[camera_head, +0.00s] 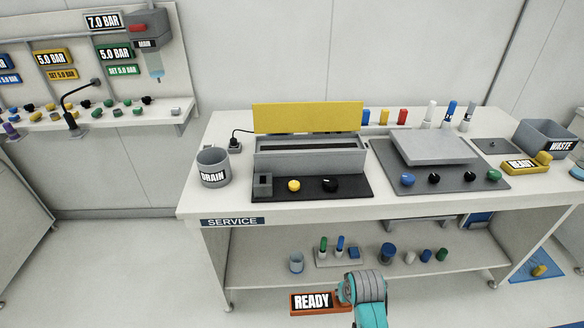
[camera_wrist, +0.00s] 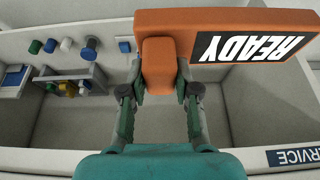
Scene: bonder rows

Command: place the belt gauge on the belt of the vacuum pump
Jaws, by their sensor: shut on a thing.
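The orange gauge (camera_head: 313,301) with a "READY" display is held in my gripper (camera_head: 345,292), low in front of the service bench. In the wrist view my gripper (camera_wrist: 158,88) is shut on the block-shaped grip of the orange gauge (camera_wrist: 168,24), one finger on each side. The display reads upside down there. On the bench stands a grey machine (camera_head: 310,155) on a dark base, with its yellow cover (camera_head: 307,118) raised and a long dark slot along its top; I take it for the vacuum pump. I cannot clearly make out a belt in the slot.
A grey "DRAIN" cup (camera_head: 213,168) stands left of the machine. A grey flat-topped device (camera_head: 433,147), a yellow "READY" gauge (camera_head: 525,165) and a "WASTE" bin (camera_head: 547,137) stand to the right. The lower shelf (camera_head: 265,265) holds small bottles and parts.

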